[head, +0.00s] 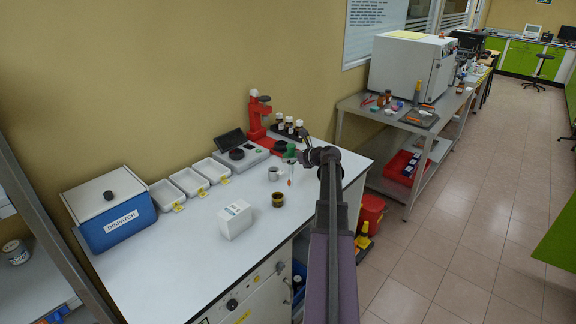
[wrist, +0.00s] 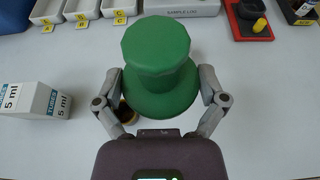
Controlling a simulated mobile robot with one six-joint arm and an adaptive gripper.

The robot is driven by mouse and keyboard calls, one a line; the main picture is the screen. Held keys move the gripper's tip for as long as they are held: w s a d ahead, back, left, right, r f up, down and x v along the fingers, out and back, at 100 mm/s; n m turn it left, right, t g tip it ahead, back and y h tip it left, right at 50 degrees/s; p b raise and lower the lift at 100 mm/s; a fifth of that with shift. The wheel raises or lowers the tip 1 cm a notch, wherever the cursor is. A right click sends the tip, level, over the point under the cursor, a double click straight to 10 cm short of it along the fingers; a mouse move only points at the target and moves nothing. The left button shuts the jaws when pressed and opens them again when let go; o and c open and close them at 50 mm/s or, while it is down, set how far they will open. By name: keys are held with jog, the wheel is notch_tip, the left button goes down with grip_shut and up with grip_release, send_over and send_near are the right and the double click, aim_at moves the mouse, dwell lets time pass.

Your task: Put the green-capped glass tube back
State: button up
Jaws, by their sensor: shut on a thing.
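The green-capped glass tube shows in the wrist view as a large green cap (wrist: 158,62) between the two fingers of my gripper (wrist: 160,98). In the head view, my gripper (head: 299,157) is above the right part of the white bench, with the green cap (head: 290,150) at its end. The tube's lower part (head: 290,182) hangs below with something orange in it, apparently clear of the bench top. In the wrist view the cap hides the glass.
The white bench (head: 170,262) holds a white box (head: 235,219), a dark open jar (head: 278,200), a small grey cup (head: 273,173), white trays (head: 188,182) and a blue DISPATCH box (head: 112,208). A grey device (head: 240,154) and a red stand (head: 258,115) are at the back, near several dark bottles (head: 288,124).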

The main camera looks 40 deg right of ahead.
aim_at(289, 164)
jog(key=shift+w+d+f, duration=0.15)
jog(key=shift+w+f, duration=0.1)
jog(key=shift+w, duration=0.5)
jog(key=shift+s+f+b, duration=0.1)
jog(key=shift+f+b, duration=1.45)
jog(key=shift+b, duration=0.25)
jog(key=shift+f, duration=0.25)
jog(key=o, duration=0.9)
jog(key=shift+r, duration=0.1)
jog(key=shift+r, duration=0.15)
jog(key=shift+s+r+p, duration=0.3)
jog(key=shift+s, duration=0.25)
jog(key=p+v, duration=0.4)
jog(key=v, duration=0.6)
jog(key=shift+s+r, duration=0.1)
jog(key=shift+s, duration=0.25)
